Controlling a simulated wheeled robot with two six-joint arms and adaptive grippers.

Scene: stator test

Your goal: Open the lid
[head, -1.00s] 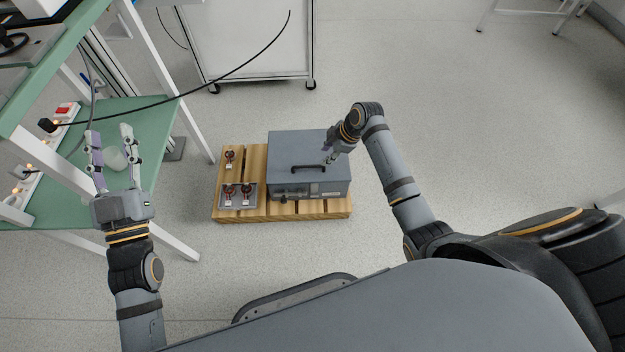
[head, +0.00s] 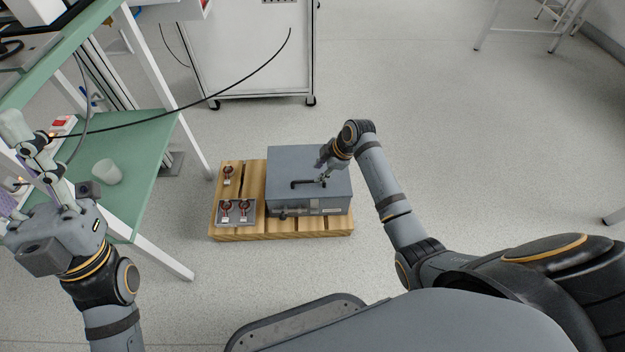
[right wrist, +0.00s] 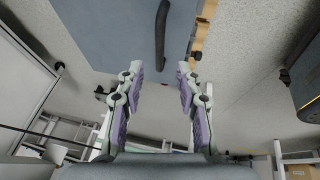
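A grey box with a flat lid (head: 300,163) stands on a wooden pallet, its lid closed. A black handle (head: 308,183) lies across the lid; it also shows in the right wrist view (right wrist: 161,40). My right gripper (head: 322,178) is at the right end of the handle in the head view. In the right wrist view my right gripper (right wrist: 160,72) is open, its fingers apart with nothing between them, and the handle is just beyond the fingertips. My left gripper (head: 28,150) is over the green bench at the left, with its fingers apart and no object seen between them.
The wooden pallet (head: 260,228) also bears a small tray (head: 222,221) with stator parts and one loose part (head: 228,174). A white wheeled cabinet (head: 255,60) is behind.

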